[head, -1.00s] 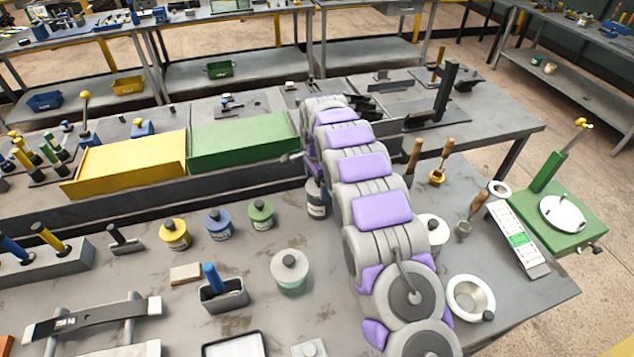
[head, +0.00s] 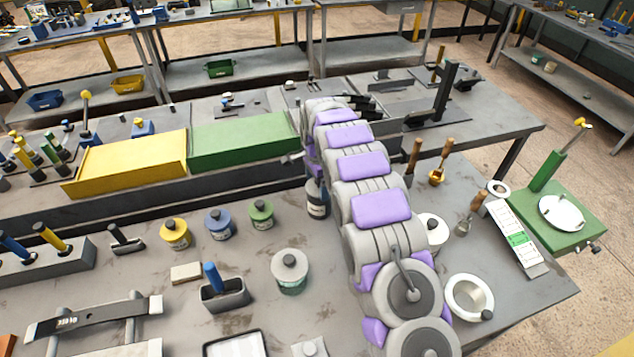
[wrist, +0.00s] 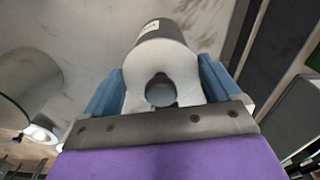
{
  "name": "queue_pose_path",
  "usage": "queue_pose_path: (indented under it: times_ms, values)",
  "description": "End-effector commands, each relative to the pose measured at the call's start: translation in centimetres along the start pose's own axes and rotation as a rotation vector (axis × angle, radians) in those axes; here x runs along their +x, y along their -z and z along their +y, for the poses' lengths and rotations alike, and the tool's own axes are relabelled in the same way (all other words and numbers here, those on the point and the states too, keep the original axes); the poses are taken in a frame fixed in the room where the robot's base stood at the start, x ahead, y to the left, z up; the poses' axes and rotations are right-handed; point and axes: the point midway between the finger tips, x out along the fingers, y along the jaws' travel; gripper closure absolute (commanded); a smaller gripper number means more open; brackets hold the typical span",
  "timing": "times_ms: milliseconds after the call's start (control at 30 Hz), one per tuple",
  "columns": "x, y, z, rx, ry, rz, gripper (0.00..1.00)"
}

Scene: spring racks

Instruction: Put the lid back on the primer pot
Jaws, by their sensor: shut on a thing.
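In the wrist view my gripper (wrist: 160,68) has its blue jaws on either side of a pale round lid (wrist: 181,62) with a dark knob and is shut on it. A dark grey pot with a white label (wrist: 150,32) shows just beyond the lid. I cannot tell whether the lid rests on the pot or is held just above it. In the head view a dark grey labelled pot (head: 317,203) stands left of my arm, partly hidden by it. My gripper is mostly hidden behind my arm there.
Yellow (head: 175,234), blue (head: 219,224) and green (head: 261,214) lidded pots stand to the left. A pale lidded jar (head: 290,275) is nearer. A yellow box (head: 128,164) and a green box (head: 238,140) stand behind. A white bowl (head: 456,299) is right of my arm.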

Motion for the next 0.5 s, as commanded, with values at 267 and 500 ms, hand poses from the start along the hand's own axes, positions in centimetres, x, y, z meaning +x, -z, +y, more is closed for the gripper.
queue_pose_path:
  times_ms: [267, 500]
  values:
    - [0.01, 0.00, 0.01, 0.000, 0.000, 0.000, 0.40]
    - [0.02, -0.01, 0.00, 0.000, 0.000, 0.000, 0.08]
